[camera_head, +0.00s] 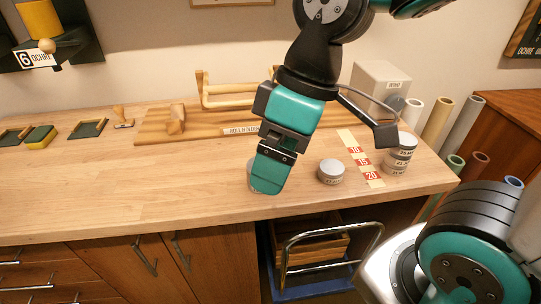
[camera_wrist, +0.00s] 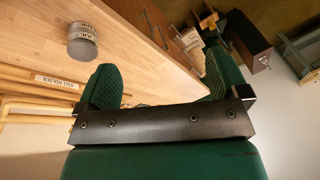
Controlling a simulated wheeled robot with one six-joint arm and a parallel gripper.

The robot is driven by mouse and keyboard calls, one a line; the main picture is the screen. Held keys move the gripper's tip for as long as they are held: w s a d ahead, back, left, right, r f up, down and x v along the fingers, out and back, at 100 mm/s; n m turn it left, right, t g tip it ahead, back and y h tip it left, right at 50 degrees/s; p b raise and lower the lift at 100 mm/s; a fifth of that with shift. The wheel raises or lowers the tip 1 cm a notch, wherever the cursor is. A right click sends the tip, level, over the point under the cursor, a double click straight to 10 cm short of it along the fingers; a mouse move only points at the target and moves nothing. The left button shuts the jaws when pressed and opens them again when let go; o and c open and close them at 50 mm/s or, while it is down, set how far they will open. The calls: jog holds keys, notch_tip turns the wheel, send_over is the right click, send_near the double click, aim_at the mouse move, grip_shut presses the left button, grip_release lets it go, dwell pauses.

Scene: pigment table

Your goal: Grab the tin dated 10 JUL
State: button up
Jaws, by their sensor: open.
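A grey round tin (camera_head: 331,170) with a white dated label stands on the wooden table, right of my gripper (camera_head: 268,184). More tins (camera_head: 402,153) are stacked at the right end of the table. In the wrist view one grey tin (camera_wrist: 82,42) stands to the left, outside my open fingers; I cannot tell which tin it is. The dates are too small to read with certainty, so I cannot tell which is 10 JUL. My gripper is open and empty.
Red number cards (camera_head: 364,162) on a pale strip lie between the middle tin and the stack. A wooden holder rack (camera_head: 222,97) and a grey box (camera_head: 380,82) stand behind. The table's front edge (camera_head: 330,199) is close. The table's left front is clear.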

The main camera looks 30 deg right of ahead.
jog(key=w+d+n+h, duration=0.1)
jog(key=w+d+n, duration=0.2)
jog(key=w+n, duration=0.35)
jog(key=w+d+n+h, duration=0.1)
jog(key=w+d+n, duration=0.25)
jog(key=w, duration=0.55)
jog(key=f, duration=0.3)
jog(key=a+f, duration=0.1)
jog(key=f, duration=0.3)
jog(key=f+p, duration=0.1)
jog(key=f, duration=0.3)
jog(key=shift+w+a, duration=0.2)
jog(key=shift+a, duration=0.05)
jog(key=f, duration=0.3)
jog(key=a+f+p, duration=0.1)
jog(key=f, duration=0.1)
jog(key=shift+s+f, duration=0.25)
jog(key=shift+s, duration=0.05)
jog(key=c, duration=1)
